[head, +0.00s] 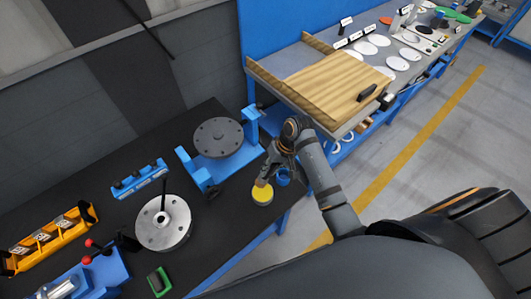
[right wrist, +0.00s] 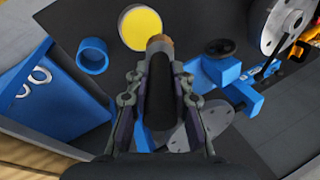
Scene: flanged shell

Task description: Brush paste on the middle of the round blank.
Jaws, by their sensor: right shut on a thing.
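My right gripper (head: 268,172) is shut on a dark-handled brush with a brown tip (right wrist: 160,43). The brush tip is at the rim of a tin of yellow paste (head: 262,194) in the head view; whether it touches the paste I cannot tell. The tin also shows in the right wrist view (right wrist: 140,27). A round grey disc with holes (head: 218,137), likely the round blank, lies flat in a blue fixture, up and left of the gripper. It is partly hidden behind the gripper in the right wrist view (right wrist: 216,122). My left gripper is not in view.
A blue cup (head: 283,177) stands beside the tin. A lighter metal disc with an upright post (head: 163,235) is at the left. A wooden board (head: 335,88) is on the far bench.

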